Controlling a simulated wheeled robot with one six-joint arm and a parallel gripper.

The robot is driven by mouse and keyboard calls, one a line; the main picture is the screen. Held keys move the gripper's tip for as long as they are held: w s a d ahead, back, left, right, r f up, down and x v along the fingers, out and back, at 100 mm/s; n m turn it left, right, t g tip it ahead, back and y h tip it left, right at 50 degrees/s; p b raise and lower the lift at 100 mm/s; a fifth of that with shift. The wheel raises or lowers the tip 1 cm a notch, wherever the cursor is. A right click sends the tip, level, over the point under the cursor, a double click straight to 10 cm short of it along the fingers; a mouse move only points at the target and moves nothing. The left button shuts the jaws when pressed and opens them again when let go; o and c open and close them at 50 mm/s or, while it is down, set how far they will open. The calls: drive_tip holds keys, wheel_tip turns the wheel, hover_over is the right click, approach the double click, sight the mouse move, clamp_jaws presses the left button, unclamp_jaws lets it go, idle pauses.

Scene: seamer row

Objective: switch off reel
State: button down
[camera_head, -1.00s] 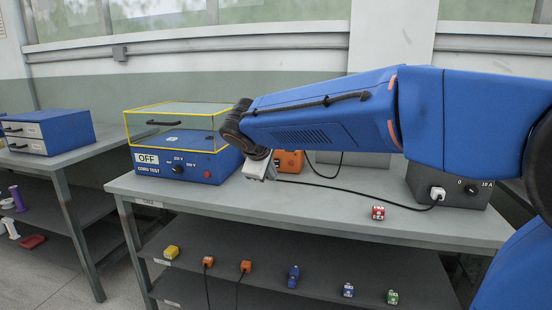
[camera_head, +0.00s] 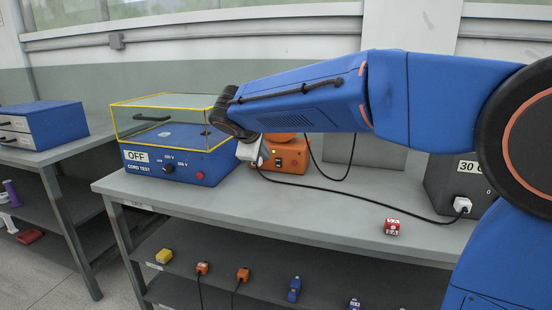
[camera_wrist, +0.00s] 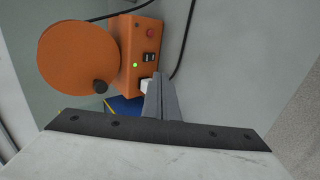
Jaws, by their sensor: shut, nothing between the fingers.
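The orange reel unit (camera_head: 290,154) stands on the bench, partly hidden behind my arm and gripper. In the wrist view it shows as an orange box (camera_wrist: 128,50) with an orange round drum (camera_wrist: 78,57) and a black knob (camera_wrist: 100,87). Its face has a red button (camera_wrist: 150,32), a black switch (camera_wrist: 149,57), a lit green light (camera_wrist: 135,65) and a white plug (camera_wrist: 146,84). My gripper (camera_head: 256,160) is shut and empty just in front of the unit's left part. In the wrist view its fingertips (camera_wrist: 158,76) are close beside the plug; contact cannot be told.
A blue cord test box (camera_head: 180,162) with a clear yellow-edged lid (camera_head: 170,112) and an OFF sign stands left of the gripper. A grey supply box (camera_head: 450,180) with a plugged black cord is at right. A red block (camera_head: 391,227) lies near the bench's front edge.

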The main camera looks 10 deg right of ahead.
sight(279, 159)
drive_tip(key=shift+f, duration=0.1)
drive_tip(key=x, duration=0.9)
drive_tip(key=shift+d, duration=0.1)
drive_tip(key=w, duration=0.1)
drive_tip(key=w+d, duration=0.1)
drive_tip(key=w, duration=0.1)
drive_tip(key=shift+d+f, duration=0.1)
drive_tip(key=shift+d, duration=0.2)
drive_tip(key=shift+w+d, duration=0.3)
drive_tip(key=shift+w, duration=0.25)
drive_tip(key=shift+w+d+r, duration=0.25)
drive_tip(key=shift+w+d, duration=0.05)
drive_tip(key=shift+w, duration=0.15)
drive_tip(key=shift+r, duration=0.15)
drive_tip(key=shift+r, duration=0.7)
